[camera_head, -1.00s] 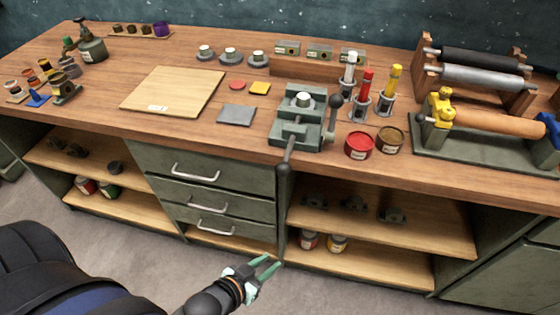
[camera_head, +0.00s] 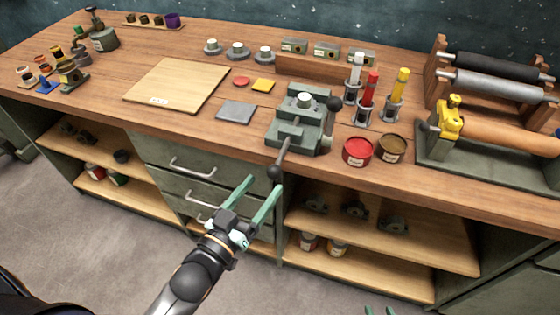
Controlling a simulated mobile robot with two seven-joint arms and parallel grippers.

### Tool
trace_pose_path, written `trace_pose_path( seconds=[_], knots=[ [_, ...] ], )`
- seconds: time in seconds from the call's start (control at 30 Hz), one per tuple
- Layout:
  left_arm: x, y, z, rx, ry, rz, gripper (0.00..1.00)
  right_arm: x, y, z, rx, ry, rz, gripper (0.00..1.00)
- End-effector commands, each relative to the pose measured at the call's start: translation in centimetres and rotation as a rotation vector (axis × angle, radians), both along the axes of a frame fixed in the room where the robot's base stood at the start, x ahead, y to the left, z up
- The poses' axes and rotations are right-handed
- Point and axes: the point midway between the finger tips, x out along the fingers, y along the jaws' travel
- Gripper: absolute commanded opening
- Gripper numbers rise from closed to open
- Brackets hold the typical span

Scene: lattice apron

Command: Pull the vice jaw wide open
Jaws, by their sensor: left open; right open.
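The grey-green vice (camera_head: 299,125) stands at the front edge of the bench, with a round pale piece on top. Its front handle (camera_head: 280,156) hangs out over the bench edge and ends in a dark ball (camera_head: 275,172). A second dark ball (camera_head: 334,103) is on a lever at its right side. My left gripper (camera_head: 264,184) is open and empty in front of the drawers, its fingertips just below the dark ball, near the right finger; contact cannot be told. Only the green fingertips of my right gripper (camera_head: 379,311) show at the bottom edge, apart and empty.
Red (camera_head: 357,151) and brown (camera_head: 391,148) tins stand right of the vice. Upright red, white and yellow tools (camera_head: 371,95) stand behind them. A roller stand (camera_head: 490,165) fills the right. Left are a grey plate (camera_head: 236,111) and a wooden board (camera_head: 176,86). Drawers (camera_head: 192,167) lie below.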

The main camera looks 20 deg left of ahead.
Motion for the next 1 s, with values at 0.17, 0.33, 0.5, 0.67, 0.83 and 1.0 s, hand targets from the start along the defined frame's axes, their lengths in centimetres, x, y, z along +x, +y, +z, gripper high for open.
trace_pose_path(
  seconds=[0.17,0.33,0.5,0.67,0.83,1.0],
  knots=[
    [3.1,-0.7,-0.1,0.000,-0.004,-0.001,0.73,0.0,0.0,-1.0,0.000,0.001,0.000,0.50],
    [5.8,-1.4,-0.2,0.001,-0.003,-0.002,0.73,0.0,0.0,-1.7,0.000,0.001,0.001,0.50],
    [7.7,-1.9,-0.2,0.001,0.000,-0.001,0.73,0.0,0.0,-2.3,0.000,0.001,0.001,0.50],
    [8.7,-2.1,-0.1,0.001,0.001,-0.001,0.73,0.0,0.0,-2.5,0.000,0.001,0.001,0.50],
    [8.9,-2.2,-0.1,0.002,0.003,-0.001,0.73,0.0,0.0,-2.5,0.000,0.001,0.001,0.50],
    [8.9,-2.1,-0.1,0.002,0.003,-0.001,0.73,0.0,0.0,-2.5,0.000,0.001,0.001,0.50]
  ],
)
